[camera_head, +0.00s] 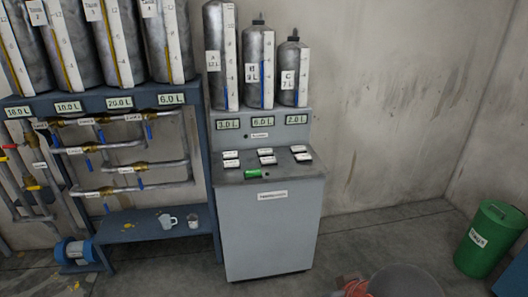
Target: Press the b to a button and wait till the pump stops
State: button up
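A grey console (272,225) stands in the middle, with several white labelled buttons on its sloped top, among them a front-left one (232,163) and a back-middle one (265,152). Their print is too small to read, so I cannot tell which is b to a. Behind it stand metal cylinders A (221,30), B (253,95) and C (287,88), with blue level strips. Displays below read 3.0 L (228,124), 6.0 L (263,122) and 2.0 L (296,120). Whether a pump runs cannot be told.
A green piece (253,174) sits at the console's front edge. At left is a blue rack (120,102) with tanks, pipes and valves, a low shelf (120,229) with cups, and a blue motor (75,251). A green bin (487,240) stands right. Floor before the console shows free room.

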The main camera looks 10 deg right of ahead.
jog(key=shift+c, duration=1.2)
jog(key=c, duration=0.8)
grip_shut()
